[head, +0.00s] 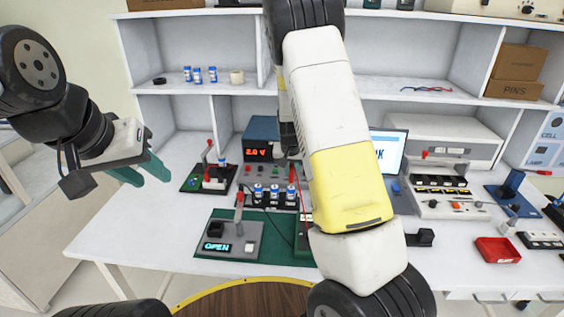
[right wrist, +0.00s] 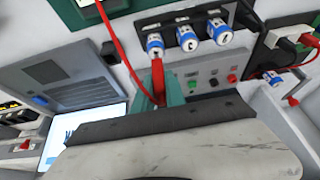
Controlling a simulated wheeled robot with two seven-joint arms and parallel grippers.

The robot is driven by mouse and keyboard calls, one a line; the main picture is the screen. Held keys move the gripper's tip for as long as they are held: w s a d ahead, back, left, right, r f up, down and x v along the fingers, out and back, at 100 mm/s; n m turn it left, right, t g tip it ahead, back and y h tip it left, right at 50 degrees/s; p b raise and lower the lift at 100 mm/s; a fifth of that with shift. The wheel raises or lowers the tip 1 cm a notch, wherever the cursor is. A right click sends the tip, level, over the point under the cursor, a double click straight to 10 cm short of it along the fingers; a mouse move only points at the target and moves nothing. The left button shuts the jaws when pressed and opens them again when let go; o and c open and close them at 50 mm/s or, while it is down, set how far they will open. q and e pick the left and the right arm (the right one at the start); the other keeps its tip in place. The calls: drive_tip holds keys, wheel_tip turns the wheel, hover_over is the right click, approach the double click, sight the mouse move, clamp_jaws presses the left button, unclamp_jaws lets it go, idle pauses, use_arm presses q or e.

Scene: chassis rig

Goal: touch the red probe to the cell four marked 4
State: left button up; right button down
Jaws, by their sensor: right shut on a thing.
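Several blue-and-white cells stand in a black rack on the bench, three of them showing in the head view; the nearest to the probe is the right one (head: 291,193). In the right wrist view that cell (right wrist: 155,44) is leftmost. I cannot read the numbers clearly. My right gripper (right wrist: 160,92) is shut on the red probe (right wrist: 158,78), whose end lies close to this cell; I cannot tell whether they touch. In the head view my right arm hides most of this gripper. My left gripper (head: 141,173) is open and empty, above the bench's left side.
A blue meter (head: 262,141) with red digits stands behind the rack. A grey unit (head: 228,234) showing OPEN is in front. A red cable (right wrist: 118,50) trails from the probe. A laptop (head: 388,148), a red tray (head: 497,250) and other rigs are to the right. The left front bench is clear.

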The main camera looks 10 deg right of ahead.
drive_tip(key=shift+f, duration=0.4)
idle(0.5)
drive_tip(key=shift+r, duration=0.1)
idle(0.8)
drive_tip(key=shift+r, duration=2.95)
drive_tip(key=s+a+f+n, duration=0.1)
drive_tip(key=s+f, duration=0.2)
drive_tip(key=s, duration=0.4)
drive_tip(key=s+a+f+n+y, duration=0.1)
drive_tip(key=s+a+f+n, duration=0.1)
drive_tip(key=s, duration=0.5)
drive_tip(key=shift+a+f, duration=0.25)
drive_tip(key=shift+f, duration=0.45)
